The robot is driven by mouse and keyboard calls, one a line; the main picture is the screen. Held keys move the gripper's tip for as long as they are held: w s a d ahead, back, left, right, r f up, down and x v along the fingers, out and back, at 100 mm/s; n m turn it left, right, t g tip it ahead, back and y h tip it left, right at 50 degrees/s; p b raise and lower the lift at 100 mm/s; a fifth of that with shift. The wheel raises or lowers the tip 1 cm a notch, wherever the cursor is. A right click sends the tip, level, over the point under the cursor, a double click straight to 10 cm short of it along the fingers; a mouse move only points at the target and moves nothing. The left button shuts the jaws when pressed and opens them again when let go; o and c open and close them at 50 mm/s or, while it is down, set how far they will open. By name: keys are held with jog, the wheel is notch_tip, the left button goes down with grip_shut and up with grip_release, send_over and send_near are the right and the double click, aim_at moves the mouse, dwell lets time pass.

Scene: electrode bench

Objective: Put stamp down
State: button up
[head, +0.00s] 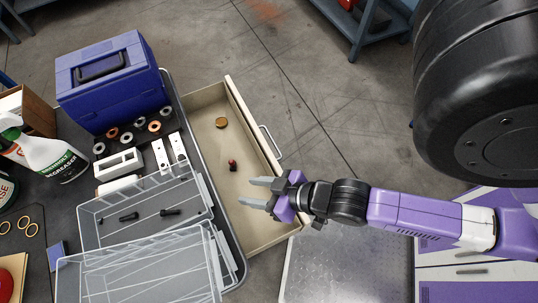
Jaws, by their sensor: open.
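A small dark and red object (232,165), which looks like the stamp, stands in the open beige drawer (262,228). It is too small to make out in detail. My gripper (254,192) reaches in over the drawer from the right. Its two grey fingers are apart, with nothing seen between them. The fingertips are a little below and to the right of the stamp in the picture, apart from it. How high they are above the drawer floor I cannot tell.
A round brown-gold piece (221,123) lies farther up the drawer. Wire baskets (140,270), a blue toolbox (110,85), several rings, white blocks and a spray bottle (45,155) crowd the bench at left. The drawer's lower part is bare.

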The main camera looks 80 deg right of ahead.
jog(key=s+a+r+n+t, duration=0.1)
jog(key=s+a+r+t, duration=0.1)
jog(key=r, duration=0.5)
jog(key=s+a+r+n+t+y, duration=0.1)
jog(key=s+a+r+n+t, duration=0.1)
jog(key=r, duration=0.5)
jog(key=shift+s+r+y, duration=0.3)
